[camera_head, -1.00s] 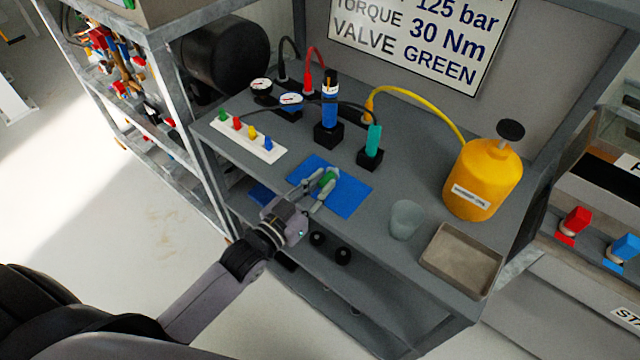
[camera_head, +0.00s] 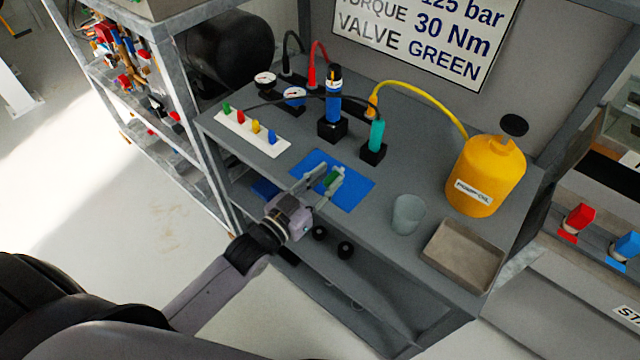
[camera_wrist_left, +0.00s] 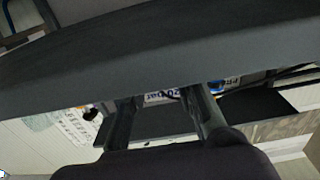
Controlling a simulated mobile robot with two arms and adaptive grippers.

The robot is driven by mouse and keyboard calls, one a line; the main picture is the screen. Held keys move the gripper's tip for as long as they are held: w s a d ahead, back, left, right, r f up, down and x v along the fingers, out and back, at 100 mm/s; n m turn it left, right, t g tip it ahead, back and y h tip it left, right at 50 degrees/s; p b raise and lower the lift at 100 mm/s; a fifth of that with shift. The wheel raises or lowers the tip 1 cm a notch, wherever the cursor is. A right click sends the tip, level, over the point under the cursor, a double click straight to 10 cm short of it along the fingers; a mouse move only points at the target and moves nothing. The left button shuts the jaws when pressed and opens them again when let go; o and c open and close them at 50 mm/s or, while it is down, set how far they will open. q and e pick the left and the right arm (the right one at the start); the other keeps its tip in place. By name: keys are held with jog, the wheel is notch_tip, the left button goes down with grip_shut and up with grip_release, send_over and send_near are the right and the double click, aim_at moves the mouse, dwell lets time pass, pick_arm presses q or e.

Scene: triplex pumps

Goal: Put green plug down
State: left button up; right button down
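The green plug (camera_head: 331,177) shows between the fingers of my left gripper (camera_head: 328,178), over the blue mat (camera_head: 352,194) on the grey bench. I cannot tell whether the fingers press on the plug or stand clear of it, nor whether it touches the mat. In the left wrist view the two dark fingers (camera_wrist_left: 165,118) stand apart, and a dark bar crosses in front. The plug cannot be made out there. My right gripper is not in view.
A white strip (camera_head: 250,139) with several coloured plugs lies left of the mat. A blue-and-black fitting (camera_head: 332,112) and a teal one (camera_head: 376,136) stand behind. A cup (camera_head: 407,214), a tray (camera_head: 462,256) and a yellow oil can (camera_head: 484,178) stand to the right.

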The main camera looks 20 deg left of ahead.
pick_arm(q)
jog(key=shift+a+f, duration=0.1)
jog(key=shift+a, duration=0.15)
jog(key=shift+s+a, duration=0.15)
jog(key=shift+a, duration=0.05)
jog(key=v, duration=1.1)
jog(key=shift+s+r, duration=0.2)
jog(key=shift+r, duration=0.35)
